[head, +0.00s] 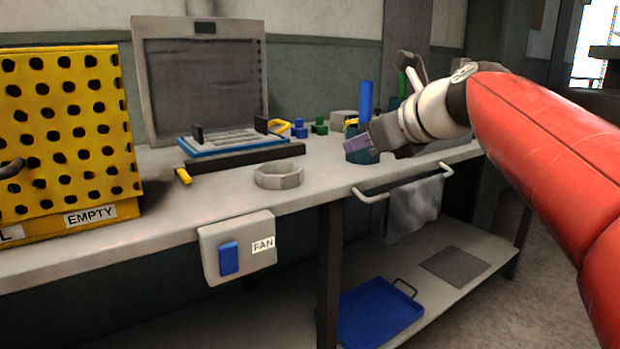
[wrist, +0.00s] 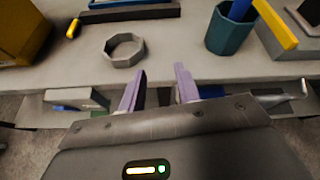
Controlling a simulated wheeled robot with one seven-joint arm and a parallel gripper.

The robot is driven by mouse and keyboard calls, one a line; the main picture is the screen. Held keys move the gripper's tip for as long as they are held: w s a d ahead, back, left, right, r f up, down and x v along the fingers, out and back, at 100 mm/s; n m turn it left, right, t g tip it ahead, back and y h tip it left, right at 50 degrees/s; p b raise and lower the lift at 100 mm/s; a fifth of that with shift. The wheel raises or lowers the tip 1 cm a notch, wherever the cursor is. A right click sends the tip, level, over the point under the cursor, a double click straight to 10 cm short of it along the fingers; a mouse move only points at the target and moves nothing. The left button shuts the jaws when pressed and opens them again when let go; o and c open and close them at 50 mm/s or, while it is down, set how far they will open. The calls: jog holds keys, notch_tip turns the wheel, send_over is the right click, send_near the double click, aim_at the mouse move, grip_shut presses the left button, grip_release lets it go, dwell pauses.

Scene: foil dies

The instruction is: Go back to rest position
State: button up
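My gripper (head: 362,146) is at the end of the red arm, above the front edge of the workbench (head: 215,200) on the right side of the head view. In the wrist view my gripper (wrist: 158,90) shows two purple fingers spread apart with nothing between them. The gripper is open and empty. In the wrist view the bench's front edge and the floor lie beyond and below the fingers. A grey ring (head: 279,176) sits on the bench to the left of my gripper. A teal cup (head: 358,157) is partly hidden behind the gripper in the head view.
A yellow dotted box (head: 62,130) labelled EMPTY stands at the left. A blue-topped plate fixture (head: 235,142) sits before a grey screen panel (head: 200,75). A fan switch box (head: 237,247) and a rail with a cloth (head: 414,208) project from the bench front. A blue tray (head: 380,315) is on the lower shelf.

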jog(key=s+d+f+n+g+h+p, duration=0.1)
jog(key=s+d+f+n+g+h, duration=0.1)
jog(key=s+f+n, duration=1)
jog(key=s+d+f+n+g+h+p, duration=0.1)
jog(key=s+d+f+n+g+h, duration=0.2)
jog(key=s+f+n, duration=1)
notch_tip(320, 180, down, 3)
jog(key=shift+s+d+f+n+h, duration=0.15)
jog(key=shift+d+n+h, duration=0.4)
jog(key=shift+n+h, duration=0.55)
